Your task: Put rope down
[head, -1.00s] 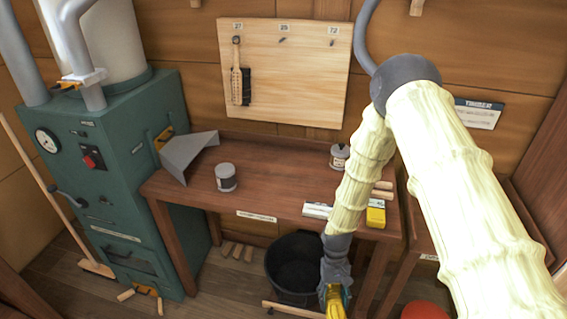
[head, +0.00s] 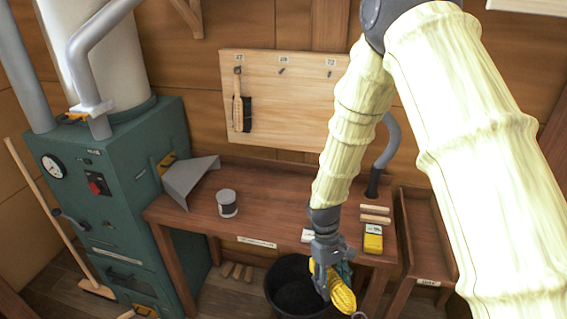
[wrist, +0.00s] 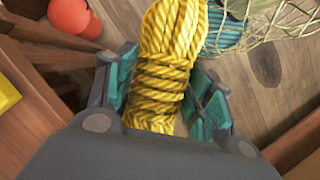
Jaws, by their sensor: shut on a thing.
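The rope is a yellow coiled bundle (head: 341,291), bound with tight wraps around its middle. My gripper (head: 326,277) is shut on it and holds it in front of the bench, beside the black bucket's right rim. In the wrist view the rope (wrist: 168,60) lies between the two teal-padded fingers of my gripper (wrist: 165,95), with its looped end pointing away from the palm. The end near the palm is partly hidden by the gripper body.
A wooden bench (head: 270,220) holds a grey tin (head: 227,203) and a yellow box (head: 373,240). The black bucket (head: 282,262) stands below its front edge. In the wrist view, a red ball-like object (wrist: 68,15) and netting (wrist: 285,15) are over the plank floor.

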